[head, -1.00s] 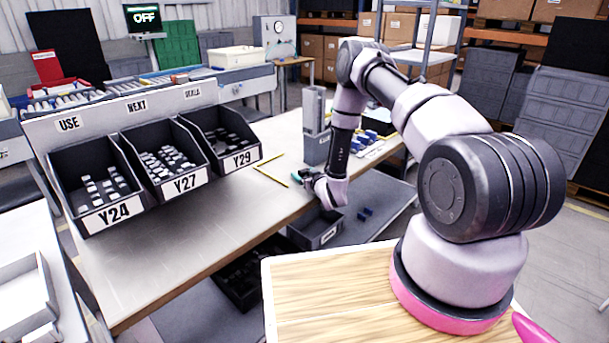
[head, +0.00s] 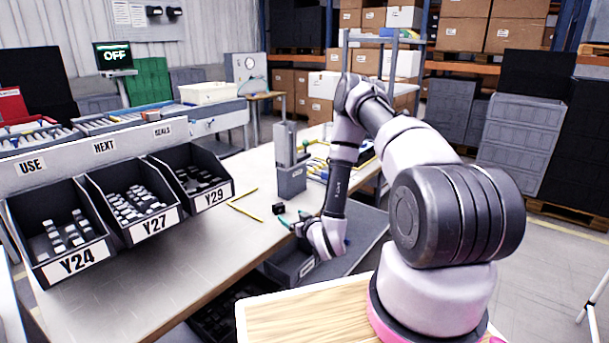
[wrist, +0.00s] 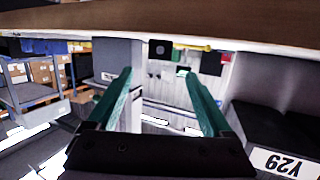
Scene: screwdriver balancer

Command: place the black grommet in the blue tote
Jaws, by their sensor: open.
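The black grommet (head: 279,208), a small dark block, sits on the table near its front edge. In the wrist view the grommet (wrist: 159,48) shows a dark square face with a round hole, just beyond and between the teal fingertips. My gripper (head: 291,221) is low over the table edge, right beside the grommet. The wrist view shows its fingers (wrist: 157,74) wide apart with nothing between them. I cannot pick out a blue tote with certainty in either view.
Bins Y24 (head: 76,262), Y27 (head: 153,225) and Y29 (head: 211,196) stand along the table's left. A grey bin with a tall upright (head: 291,181) stands behind the grommet. Yellow tape (head: 243,207) marks the tabletop. A dark bin (head: 292,263) is below the table edge.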

